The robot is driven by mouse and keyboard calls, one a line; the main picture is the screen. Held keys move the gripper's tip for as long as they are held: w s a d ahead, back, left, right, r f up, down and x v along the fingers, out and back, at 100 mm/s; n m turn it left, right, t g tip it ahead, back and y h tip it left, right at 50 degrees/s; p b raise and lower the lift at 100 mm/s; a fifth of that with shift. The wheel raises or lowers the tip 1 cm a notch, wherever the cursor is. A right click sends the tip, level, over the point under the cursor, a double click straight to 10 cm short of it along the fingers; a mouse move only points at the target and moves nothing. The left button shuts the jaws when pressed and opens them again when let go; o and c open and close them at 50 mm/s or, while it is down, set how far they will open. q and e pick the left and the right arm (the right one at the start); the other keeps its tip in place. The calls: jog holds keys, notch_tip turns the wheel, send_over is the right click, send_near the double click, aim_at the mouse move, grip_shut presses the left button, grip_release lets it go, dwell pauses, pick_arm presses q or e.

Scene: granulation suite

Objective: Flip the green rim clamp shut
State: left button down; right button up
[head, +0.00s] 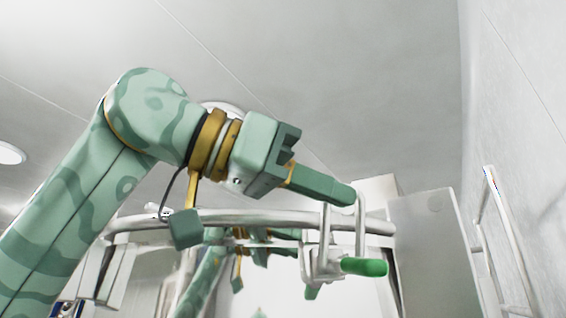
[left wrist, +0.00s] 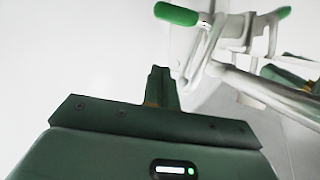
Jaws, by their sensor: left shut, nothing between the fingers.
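The rim clamp (head: 322,264) hangs on the round metal rim, with wire-like bars rising beside it. Its green handle (head: 365,267) sticks out to the right, roughly level. In the left wrist view the green handle (left wrist: 176,13) is at the top, beyond my fingertips. My left gripper (head: 346,194) has its fingers together and empty, above the handle and close to the tops of the bars; I cannot tell if it touches them. Its closed fingers also show in the left wrist view (left wrist: 160,74). My right gripper is not in view.
The metal rim (head: 270,219) curves across below my left arm. The shiny surface under it shows what look like reflections of my arm and the clamp. A pale panel (head: 432,245) stands right of the clamp, and a wall rail (head: 492,190) is farther right. Above the arm is free room.

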aim_at(352, 265)
pick_arm(q)
jog(key=f, duration=0.1)
jog(key=w+d+f, duration=0.1)
jog(key=f, duration=0.2)
jog(key=shift+w+d+f, duration=0.2)
jog(key=shift+d, duration=0.15)
